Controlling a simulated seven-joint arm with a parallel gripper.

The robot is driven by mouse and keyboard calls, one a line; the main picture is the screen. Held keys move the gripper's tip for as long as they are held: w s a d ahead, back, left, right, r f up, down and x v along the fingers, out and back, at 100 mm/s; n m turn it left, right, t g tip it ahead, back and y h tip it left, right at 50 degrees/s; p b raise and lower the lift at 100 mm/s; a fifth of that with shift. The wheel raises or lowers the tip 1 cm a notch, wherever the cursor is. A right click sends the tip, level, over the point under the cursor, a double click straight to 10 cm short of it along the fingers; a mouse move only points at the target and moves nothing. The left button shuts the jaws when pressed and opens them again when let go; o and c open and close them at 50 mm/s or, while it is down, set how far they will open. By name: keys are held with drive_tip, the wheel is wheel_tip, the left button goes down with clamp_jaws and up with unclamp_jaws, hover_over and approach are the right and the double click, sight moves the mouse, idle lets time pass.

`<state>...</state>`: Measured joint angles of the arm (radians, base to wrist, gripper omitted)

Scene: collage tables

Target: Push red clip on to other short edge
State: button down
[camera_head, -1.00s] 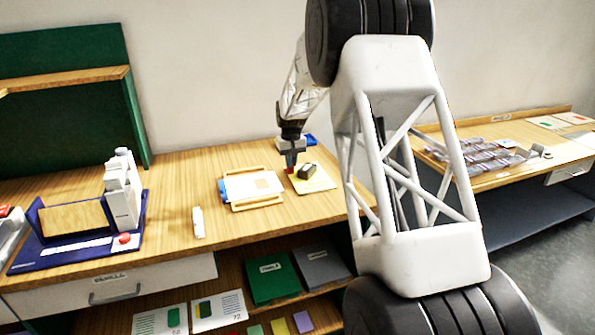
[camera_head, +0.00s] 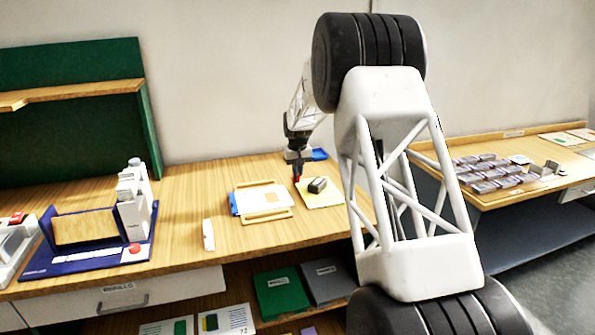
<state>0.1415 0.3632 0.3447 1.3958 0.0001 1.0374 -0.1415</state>
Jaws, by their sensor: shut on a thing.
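My gripper (camera_head: 298,168) points down and is shut on the small red clip (camera_head: 297,180). It is between the white board's right end and the yellow pad. The white board (camera_head: 255,197) lies flat on the wooden table, with a small tan square on it. A blue piece (camera_head: 234,205) shows at its left short edge. Wooden strips (camera_head: 266,216) run along its long edges. The clip looks apart from the board's right short edge, but its height is hard to tell.
A yellow pad (camera_head: 333,199) with a dark block (camera_head: 317,185) lies right of the board. A blue object (camera_head: 320,154) is behind my gripper. A blue-based fixture (camera_head: 60,266) stands at the left. Bare table lies between.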

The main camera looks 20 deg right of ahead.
drive_tip(key=shift+f, duration=2.75)
drive_tip(key=shift+f, duration=0.55)
drive_tip(key=shift+a, duration=1.45)
idle(1.6)
idle(0.5)
drive_tip(key=c, duration=1.2)
unclamp_jaws()
drive_tip(key=shift+r, duration=0.1)
